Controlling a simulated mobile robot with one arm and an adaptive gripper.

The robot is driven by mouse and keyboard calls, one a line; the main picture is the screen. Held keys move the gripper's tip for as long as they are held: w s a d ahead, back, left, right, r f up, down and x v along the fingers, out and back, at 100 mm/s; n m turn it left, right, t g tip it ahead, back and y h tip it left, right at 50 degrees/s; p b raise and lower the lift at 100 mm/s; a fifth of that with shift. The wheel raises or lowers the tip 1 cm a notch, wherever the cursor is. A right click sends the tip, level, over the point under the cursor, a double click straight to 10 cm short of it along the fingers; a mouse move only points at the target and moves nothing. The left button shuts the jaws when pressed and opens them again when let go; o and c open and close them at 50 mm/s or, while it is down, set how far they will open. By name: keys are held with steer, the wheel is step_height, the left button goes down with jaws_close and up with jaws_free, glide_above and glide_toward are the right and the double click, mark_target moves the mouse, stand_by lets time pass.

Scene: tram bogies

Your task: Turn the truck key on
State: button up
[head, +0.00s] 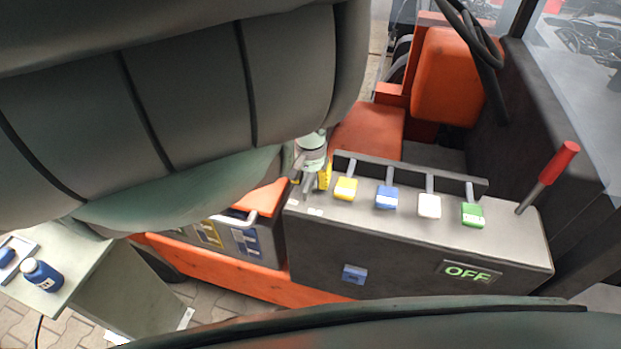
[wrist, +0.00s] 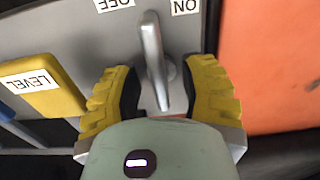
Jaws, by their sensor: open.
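The truck key is a grey metal handle (wrist: 153,55) on the grey panel, seen in the wrist view. Its far end lies between an upside-down OFF label (wrist: 113,4) on the left and an ON label (wrist: 185,6) on the right. My gripper (wrist: 164,88) has its two yellow fingers apart, one on each side of the handle, with visible gaps. In the head view my gripper (head: 311,180) is over the left end of the console (head: 400,235), largely hiding the key. A display (head: 468,272) on the console front reads OFF in green.
Yellow (head: 345,188), blue (head: 387,197), white (head: 429,205) and green (head: 472,214) levers stand right of my gripper. A yellow LEVEL lever (wrist: 42,85) is close by in the wrist view. A red-handled lever (head: 550,175) stands at the console's right end. An orange seat (head: 368,135) is behind.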

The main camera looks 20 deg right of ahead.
steer(key=shift+o, duration=0.4)
jaws_close()
steer(key=shift+w+f+m, duration=0.1)
steer(key=shift+m, duration=0.3)
steer(key=shift+a+m+b, duration=0.1)
steer(key=shift+m+b, duration=0.45)
steer(key=shift+m, duration=0.15)
steer(key=m+b, duration=0.1)
steer(key=m, duration=0.2)
steer(key=shift+w+a, duration=0.1)
steer(key=shift+w, duration=0.1)
steer(key=m, duration=0.2)
steer(key=m+b, duration=0.1)
steer(key=m, duration=0.3)
steer(key=shift+w+m+b, duration=0.25)
steer(key=shift+m+b, duration=0.05)
steer(key=shift+b, duration=0.05)
